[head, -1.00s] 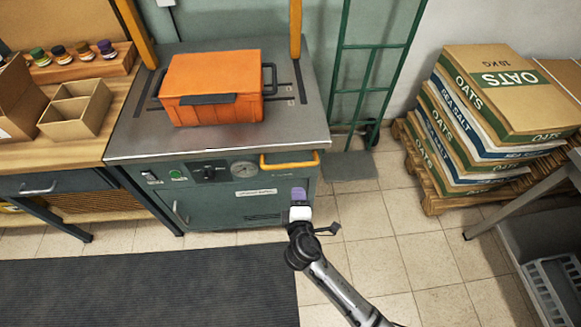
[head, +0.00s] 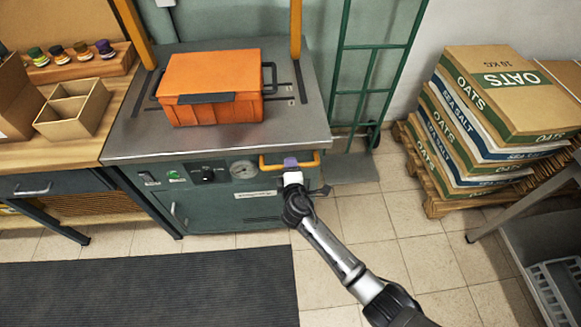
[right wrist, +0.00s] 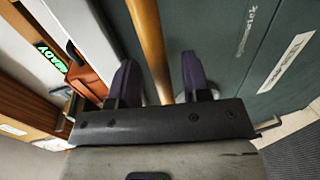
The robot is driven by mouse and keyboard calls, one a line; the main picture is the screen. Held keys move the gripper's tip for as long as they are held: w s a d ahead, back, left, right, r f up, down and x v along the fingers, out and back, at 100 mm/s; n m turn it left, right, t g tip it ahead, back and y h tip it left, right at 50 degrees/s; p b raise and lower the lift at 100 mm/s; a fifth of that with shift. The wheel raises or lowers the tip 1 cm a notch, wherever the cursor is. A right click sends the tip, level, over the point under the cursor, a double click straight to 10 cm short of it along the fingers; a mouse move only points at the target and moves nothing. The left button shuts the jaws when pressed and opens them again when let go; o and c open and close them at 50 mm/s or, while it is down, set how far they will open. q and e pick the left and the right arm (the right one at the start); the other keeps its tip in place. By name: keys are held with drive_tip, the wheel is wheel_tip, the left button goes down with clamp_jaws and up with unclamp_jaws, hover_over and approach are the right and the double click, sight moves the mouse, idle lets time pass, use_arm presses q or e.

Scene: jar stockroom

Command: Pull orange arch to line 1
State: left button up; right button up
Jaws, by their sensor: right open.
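Two orange uprights, which look like the sides of the orange arch (head: 296,32), rise from the slotted steel top of the green machine. The arch's top is out of view. Small marks (head: 290,87) lie beside the right slot, too small to read. A yellow-orange bar handle (head: 308,161) sticks out from the machine's front right. My right gripper (head: 291,163), with purple fingers, is open at this handle. In the right wrist view the orange bar (right wrist: 151,45) runs between the open fingers (right wrist: 158,80). I cannot tell whether they touch it. My left gripper is not in view.
An orange lidded box (head: 212,88) stands on the machine top between the uprights. A workbench with a divided cardboard tray (head: 75,108) is at left. Stacked sacks (head: 505,95) on a pallet and a green hand truck (head: 365,75) are at right.

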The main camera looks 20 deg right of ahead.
drive_tip(key=shift+w+d+f, duration=0.15)
drive_tip(key=shift+w, duration=0.45)
clamp_jaws()
